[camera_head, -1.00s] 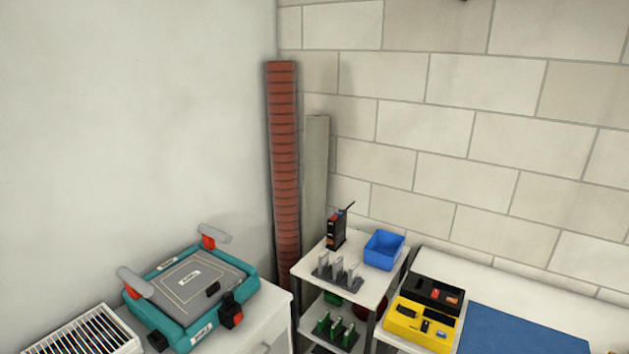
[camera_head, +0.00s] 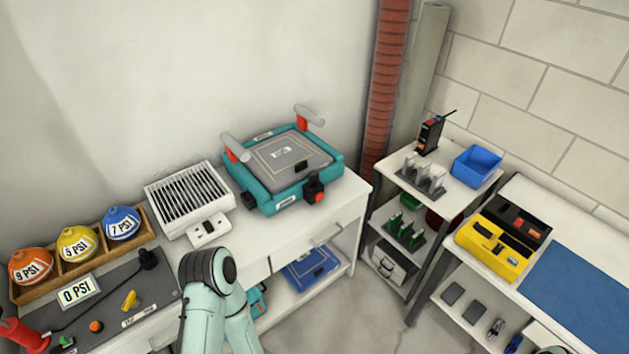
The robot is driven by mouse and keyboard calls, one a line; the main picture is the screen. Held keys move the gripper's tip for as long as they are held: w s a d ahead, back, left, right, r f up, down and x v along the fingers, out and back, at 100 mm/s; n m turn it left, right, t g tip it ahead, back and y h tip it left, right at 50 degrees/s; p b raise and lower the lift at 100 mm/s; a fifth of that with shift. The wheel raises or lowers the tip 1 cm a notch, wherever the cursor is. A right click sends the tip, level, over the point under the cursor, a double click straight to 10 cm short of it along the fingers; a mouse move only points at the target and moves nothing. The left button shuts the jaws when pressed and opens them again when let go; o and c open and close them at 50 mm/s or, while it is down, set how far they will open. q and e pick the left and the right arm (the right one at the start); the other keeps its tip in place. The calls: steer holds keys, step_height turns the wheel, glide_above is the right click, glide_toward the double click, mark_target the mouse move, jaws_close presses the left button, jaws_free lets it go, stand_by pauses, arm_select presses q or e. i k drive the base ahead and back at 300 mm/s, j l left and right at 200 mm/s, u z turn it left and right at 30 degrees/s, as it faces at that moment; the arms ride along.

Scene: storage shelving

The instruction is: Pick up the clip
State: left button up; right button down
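Several grey upright clip-like pieces (camera_head: 423,172) stand in a dark holder on the top of the white corner shelf. Several green clip-like pieces (camera_head: 405,227) stand in a similar holder on the shelf below. I cannot tell which of them is the clip. A pale green arm of mine rises at the bottom, left of centre, in front of the white cabinet. Neither of my grippers shows.
A blue bin (camera_head: 476,166) and a black device (camera_head: 430,134) share the corner shelf's top. A teal machine (camera_head: 283,167) and a white slatted box (camera_head: 189,198) stand on the cabinet. A yellow and black case (camera_head: 492,248) and blue mat (camera_head: 580,295) lie on the right table.

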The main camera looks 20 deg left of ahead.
mark_target(313, 177)
steer(key=i+l, duration=0.5)
steer(key=i, duration=0.15)
steer(key=i+l+u, duration=0.15)
steer(key=u, duration=0.2)
steer(key=i+l+u, duration=0.15)
steer(key=u, duration=0.25)
steer(key=i+l+u, duration=0.1)
steer(key=u, duration=0.25)
steer(key=l, duration=0.1)
